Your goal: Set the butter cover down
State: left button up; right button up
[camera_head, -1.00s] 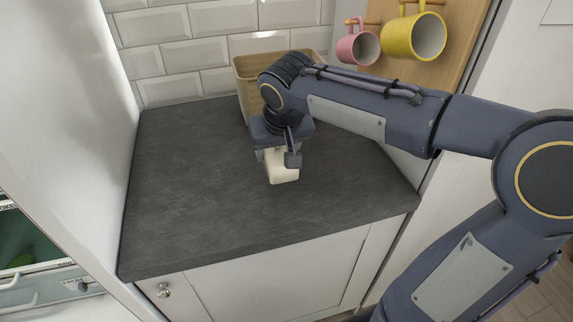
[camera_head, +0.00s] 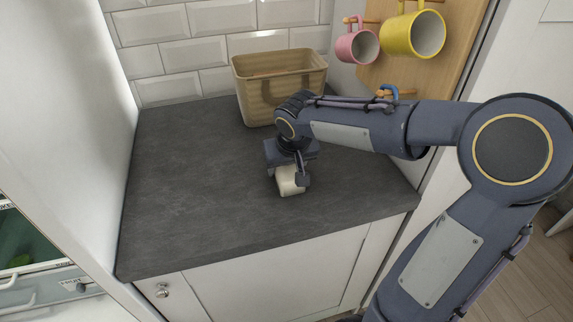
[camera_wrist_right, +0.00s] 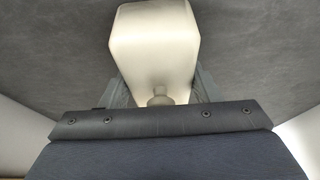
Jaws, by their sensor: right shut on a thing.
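The butter cover (camera_head: 288,182) is a cream-white box shape with rounded edges, low over the slate worktop (camera_head: 190,200). My right gripper (camera_head: 287,177) is above it and shut on it. In the right wrist view the cover (camera_wrist_right: 155,45) sits between the two fingers (camera_wrist_right: 157,90), with a small round knob (camera_wrist_right: 158,97) on its near face. I cannot tell whether its underside touches the worktop. My left gripper is not in view.
A wooden basket (camera_head: 255,95) stands at the back of the worktop, behind my right gripper. A pink mug (camera_head: 355,47) and a yellow mug (camera_head: 415,35) hang on a wooden board at the right. The worktop's left and front are clear.

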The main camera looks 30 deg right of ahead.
jog(key=shift+f, duration=0.2)
jog(key=o, duration=1.1)
jog(key=shift+r, duration=0.1)
jog(key=shift+c, duration=0.2)
jog(key=shift+r, duration=0.4)
jog(key=p+v, duration=0.1)
jog(key=v, duration=1)
jog(key=s+a+f+y, duration=0.2)
jog(key=s+f, duration=0.3)
jog(key=s, duration=0.4)
jog(key=s+a+f+n+t+y, duration=0.1)
jog(key=s+a+f+y, duration=0.2)
jog(key=s, duration=0.6)
jog(key=shift+a+f, duration=0.65)
jog(key=shift+f, duration=0.25)
